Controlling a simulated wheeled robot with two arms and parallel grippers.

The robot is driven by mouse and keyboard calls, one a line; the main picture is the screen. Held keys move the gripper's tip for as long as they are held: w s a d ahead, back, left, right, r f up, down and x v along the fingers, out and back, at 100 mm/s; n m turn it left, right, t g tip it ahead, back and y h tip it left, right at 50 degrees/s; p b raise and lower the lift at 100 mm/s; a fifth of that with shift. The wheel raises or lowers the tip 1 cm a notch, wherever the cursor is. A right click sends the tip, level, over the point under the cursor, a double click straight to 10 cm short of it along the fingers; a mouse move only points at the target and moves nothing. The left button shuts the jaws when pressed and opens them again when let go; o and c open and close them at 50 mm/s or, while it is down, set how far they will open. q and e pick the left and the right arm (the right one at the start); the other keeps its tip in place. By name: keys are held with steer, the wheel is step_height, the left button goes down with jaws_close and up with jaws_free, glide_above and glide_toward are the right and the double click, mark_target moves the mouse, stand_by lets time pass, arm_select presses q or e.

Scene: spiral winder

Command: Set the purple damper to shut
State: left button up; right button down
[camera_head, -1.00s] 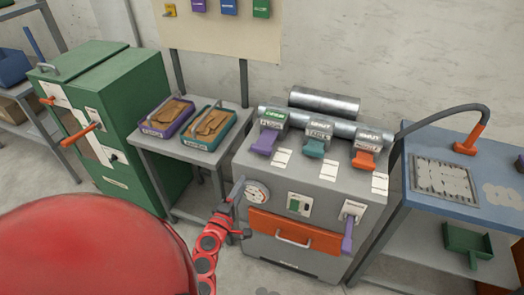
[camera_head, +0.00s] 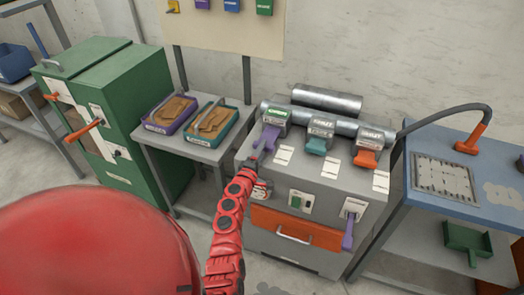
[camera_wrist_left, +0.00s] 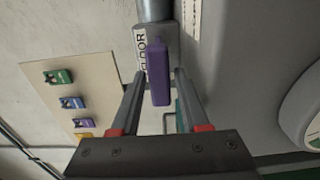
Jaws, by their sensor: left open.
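The purple damper (camera_head: 268,135) is the leftmost of three coloured handles on the pipe along the top of the grey machine (camera_head: 325,183). Its grey housing has a small green label, too small to read. My left gripper (camera_head: 254,158) is open just in front of the purple handle. In the left wrist view the purple handle (camera_wrist_left: 159,72) stands between the two spread fingers, with a gap on each side. I cannot tell how deep it lies between them. My right gripper is not in view.
A teal handle (camera_head: 317,145) and an orange handle (camera_head: 366,158) sit to the right on the same pipe. Another purple lever (camera_head: 348,236) hangs on the machine's front, beside the orange drawer (camera_head: 297,231). Two trays stand on the side table (camera_head: 190,152) to the left.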

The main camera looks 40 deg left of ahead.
arm_select(q)
steer(key=shift+w, duration=0.1)
jaws_close()
stand_by(1.4)
